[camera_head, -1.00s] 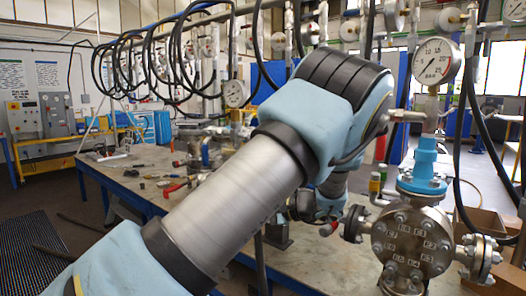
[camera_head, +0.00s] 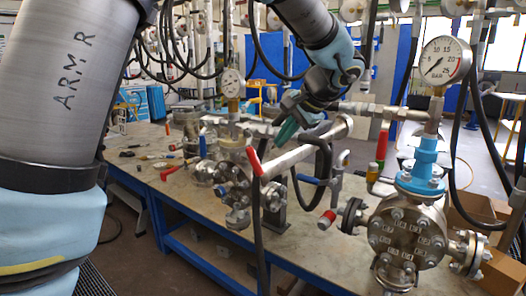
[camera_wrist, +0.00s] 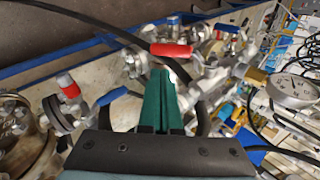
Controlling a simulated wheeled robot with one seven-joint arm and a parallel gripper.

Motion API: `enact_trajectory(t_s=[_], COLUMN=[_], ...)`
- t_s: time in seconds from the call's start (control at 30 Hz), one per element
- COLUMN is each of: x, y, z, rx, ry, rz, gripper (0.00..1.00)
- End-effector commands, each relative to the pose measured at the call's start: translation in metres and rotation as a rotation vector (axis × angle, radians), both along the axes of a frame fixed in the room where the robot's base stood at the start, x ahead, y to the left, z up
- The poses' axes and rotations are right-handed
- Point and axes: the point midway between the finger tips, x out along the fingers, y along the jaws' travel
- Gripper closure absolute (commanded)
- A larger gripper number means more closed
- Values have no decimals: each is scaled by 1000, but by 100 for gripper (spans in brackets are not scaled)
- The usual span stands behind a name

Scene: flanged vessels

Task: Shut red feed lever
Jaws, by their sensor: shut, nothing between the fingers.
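A red lever handle (camera_head: 253,161) stands near-upright, slightly tilted, at the left end of the silver pipe (camera_head: 305,150). In the wrist view the red lever (camera_wrist: 171,50) lies crosswise just beyond my fingertips. My gripper (camera_head: 278,140) has green fingers, shut and empty, pointing down and left above the pipe, to the right of the lever. The fingers also show in the wrist view (camera_wrist: 163,75). They look close to the lever, but I cannot tell whether they touch it. Another red handle (camera_head: 181,168) lies lower on the left of the bench.
A flanged vessel (camera_head: 408,237) with a pressure gauge (camera_head: 445,60) is at right. A black hose (camera_head: 257,225) hangs in front. The bench (camera_head: 150,152) has bare room at left.

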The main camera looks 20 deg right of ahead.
Motion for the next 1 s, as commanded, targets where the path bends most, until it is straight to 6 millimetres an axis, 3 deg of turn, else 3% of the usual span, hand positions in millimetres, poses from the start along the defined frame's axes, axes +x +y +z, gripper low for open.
enact_trajectory(t_s=[0.27,0.5,1.0], x=[35,63,69], y=[12,19,20], z=[-42,-58,-65], rx=[5,2,1], ry=[3,1,-1], rz=[2,2,1], gripper=[100,100,100])
